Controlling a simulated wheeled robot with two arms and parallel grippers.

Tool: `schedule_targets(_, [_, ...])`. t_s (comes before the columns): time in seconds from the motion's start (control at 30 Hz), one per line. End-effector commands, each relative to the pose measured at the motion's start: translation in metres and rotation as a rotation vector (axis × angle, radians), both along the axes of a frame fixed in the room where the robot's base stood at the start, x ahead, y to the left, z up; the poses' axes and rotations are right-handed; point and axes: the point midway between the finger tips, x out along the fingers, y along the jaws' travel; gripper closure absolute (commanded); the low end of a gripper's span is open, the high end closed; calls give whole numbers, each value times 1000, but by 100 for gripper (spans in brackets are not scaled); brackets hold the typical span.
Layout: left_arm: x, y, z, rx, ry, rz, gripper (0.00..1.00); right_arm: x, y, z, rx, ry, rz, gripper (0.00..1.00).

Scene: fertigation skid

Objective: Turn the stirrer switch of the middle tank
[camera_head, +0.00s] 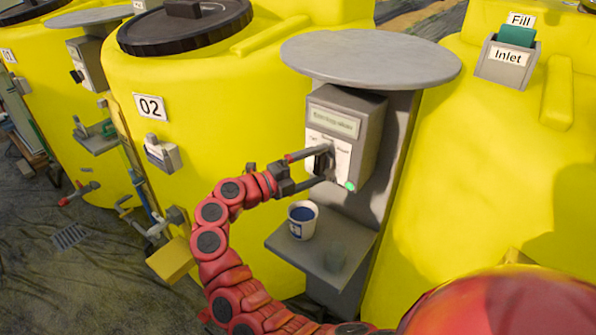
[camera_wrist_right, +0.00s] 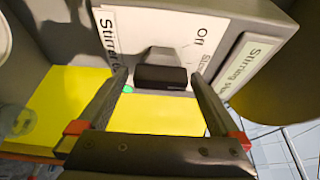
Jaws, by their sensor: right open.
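The grey stirrer control box (camera_head: 361,120) hangs on a post under a round grey cover, beside the yellow tank marked 02 (camera_head: 240,120). Its black switch knob (camera_head: 321,163) is partly hidden by the fingers in the head view. In the right wrist view the knob (camera_wrist_right: 160,76) stands out from a white plate with "Off" and "Stirrer" lettering. My right gripper (camera_head: 326,165) is open, one finger on each side of the knob. In the right wrist view a gap shows between the knob and each finger; contact cannot be told. My left gripper is not in view.
A green light (camera_head: 350,185) shows on the box. Another yellow tank (camera_head: 480,160) with an inlet (camera_head: 508,62) stands to the right.

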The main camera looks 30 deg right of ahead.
Motion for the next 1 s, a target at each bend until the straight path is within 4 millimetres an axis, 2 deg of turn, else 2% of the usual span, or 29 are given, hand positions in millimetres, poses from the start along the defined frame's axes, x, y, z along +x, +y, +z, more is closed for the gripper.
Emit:
schedule_targets(0.17, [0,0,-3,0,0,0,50,1,29,0,0,-1,4,0])
schedule_targets(0.5, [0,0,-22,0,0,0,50,1,114,-2,-3,-1,5,0])
schedule_targets(0.8, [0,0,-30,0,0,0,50,0,146,-1,0,-5,5,0])
schedule_targets(0.87, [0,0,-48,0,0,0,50,1,149,-10,-7,-2,3,0])
schedule_targets(1.0, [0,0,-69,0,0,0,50,3,159,-9,-13,1,2,0])
